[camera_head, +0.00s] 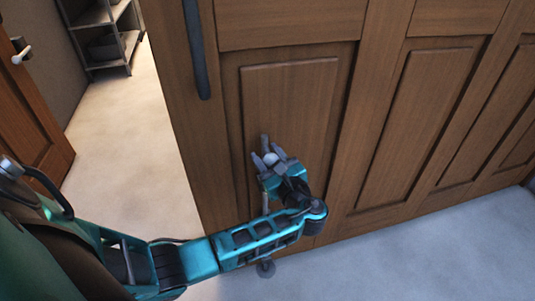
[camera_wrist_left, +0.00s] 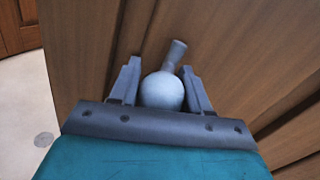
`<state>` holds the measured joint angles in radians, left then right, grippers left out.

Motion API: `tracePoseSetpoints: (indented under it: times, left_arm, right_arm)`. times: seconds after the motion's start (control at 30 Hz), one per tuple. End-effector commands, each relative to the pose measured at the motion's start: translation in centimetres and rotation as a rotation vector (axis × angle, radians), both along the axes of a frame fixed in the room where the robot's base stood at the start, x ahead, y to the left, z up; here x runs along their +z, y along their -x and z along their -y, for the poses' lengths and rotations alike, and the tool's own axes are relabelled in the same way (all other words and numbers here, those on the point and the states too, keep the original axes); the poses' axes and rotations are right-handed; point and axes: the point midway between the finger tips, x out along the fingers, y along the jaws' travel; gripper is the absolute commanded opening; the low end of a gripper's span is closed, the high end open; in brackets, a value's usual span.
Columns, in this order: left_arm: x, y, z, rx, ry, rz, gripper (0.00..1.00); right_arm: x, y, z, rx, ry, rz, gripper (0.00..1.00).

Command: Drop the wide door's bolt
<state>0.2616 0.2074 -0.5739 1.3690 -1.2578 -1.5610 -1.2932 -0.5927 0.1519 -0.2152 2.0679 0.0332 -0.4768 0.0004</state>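The wide door (camera_head: 290,100) is panelled brown wood and fills the middle and right of the head view. Its bolt (camera_head: 265,142) is a grey upright rod with a pale ball knob, low on the door near its left edge. My left gripper (camera_head: 269,160) is at the bolt, one finger on each side of the ball. In the left wrist view the ball knob (camera_wrist_left: 162,91) sits between the fingertips (camera_wrist_left: 160,82), very close to both. I cannot tell whether they press on it. The rod's lower part is partly hidden by my left arm. My right gripper is out of view.
A long dark handle (camera_head: 196,50) hangs on the wide door above the bolt. Left of the door's edge is an open gap with pale floor, a grey shelf (camera_head: 105,35) and another brown door (camera_head: 30,110). A round grey disc (camera_wrist_left: 43,139) lies on the floor.

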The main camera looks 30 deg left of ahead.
Motion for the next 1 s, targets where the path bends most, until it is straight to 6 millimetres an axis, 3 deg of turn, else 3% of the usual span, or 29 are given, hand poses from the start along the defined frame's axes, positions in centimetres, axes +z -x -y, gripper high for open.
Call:
tracePoseSetpoints:
  times: [0.23, 0.57, 1.0]
  left_arm:
    - [-0.3, 0.1, 0.0, 0.0, 0.0, -0.006, 0.69]
    - [-0.1, 0.4, 0.6, 0.0, 0.001, -0.004, 0.69]
    - [-0.1, 4.7, 8.3, -0.001, 0.003, -0.006, 0.69]
  right_arm:
    - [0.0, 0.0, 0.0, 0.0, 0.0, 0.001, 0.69]
    - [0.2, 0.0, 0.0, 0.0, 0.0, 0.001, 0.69]
    - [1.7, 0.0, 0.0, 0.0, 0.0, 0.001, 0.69]
